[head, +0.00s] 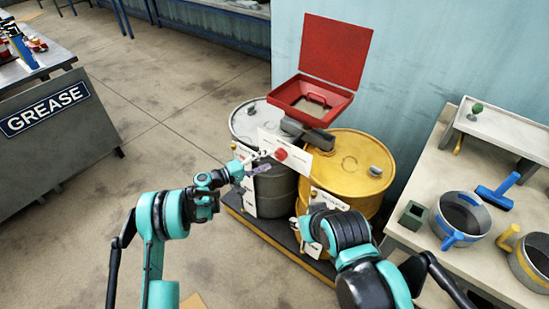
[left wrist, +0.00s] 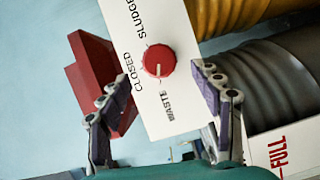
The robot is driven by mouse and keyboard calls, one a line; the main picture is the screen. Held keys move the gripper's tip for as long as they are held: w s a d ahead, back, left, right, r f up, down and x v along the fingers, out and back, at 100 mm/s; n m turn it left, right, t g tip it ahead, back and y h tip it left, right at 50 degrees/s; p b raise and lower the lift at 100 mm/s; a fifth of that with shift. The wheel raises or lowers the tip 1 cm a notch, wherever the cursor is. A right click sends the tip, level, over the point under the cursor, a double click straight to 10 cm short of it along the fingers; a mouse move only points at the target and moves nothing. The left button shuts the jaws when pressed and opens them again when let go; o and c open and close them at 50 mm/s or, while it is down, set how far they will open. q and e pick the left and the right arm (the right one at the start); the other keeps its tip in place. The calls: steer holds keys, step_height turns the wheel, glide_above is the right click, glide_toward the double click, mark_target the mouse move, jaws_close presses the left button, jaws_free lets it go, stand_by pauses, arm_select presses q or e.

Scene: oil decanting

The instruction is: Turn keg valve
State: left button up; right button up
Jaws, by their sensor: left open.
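The red valve knob (head: 281,154) sits on a white panel (head: 296,168) between the two drums, below the red tray. In the left wrist view the knob (left wrist: 158,62) lies between the fingertips, farther off than they are, with the labels SLUDGE, CLOSED and WASTE around it. Its pale mark appears to point towards WASTE. My left gripper (head: 260,169) is open and empty, just left of the knob in the head view; both fingers (left wrist: 163,97) show in the left wrist view, with no visible contact with the knob.
A grey drum (head: 243,121) and a yellow drum (head: 341,150) stand on a low pallet, with an open red tray (head: 309,99) above. A bench (head: 437,169) at right carries buckets (head: 459,217) and a blue tool (head: 497,190).

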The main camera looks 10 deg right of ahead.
arm_select(q)
steer(key=v, duration=0.7)
steer(key=shift+r, duration=0.15)
steer(key=s+a+r+t+y, duration=0.1)
steer(key=s+a+r+y, duration=0.4)
steer(key=r, duration=0.3)
steer(key=s+a+r+y, duration=0.4)
steer(key=s+a+r, duration=0.1)
steer(key=s+r, duration=0.15)
steer(key=s+a+y, duration=0.4)
steer(key=s+a, duration=0.4)
steer(key=s, duration=0.3)
steer(key=s+a+m+t+y, duration=0.1)
steer(key=s+a+y, duration=0.2)
steer(key=s+a, duration=0.5)
steer(key=s, duration=0.3)
steer(key=shift+s+a+m+y, duration=0.2)
steer(key=shift+s+m+y, duration=0.1)
steer(key=shift+y, duration=0.1)
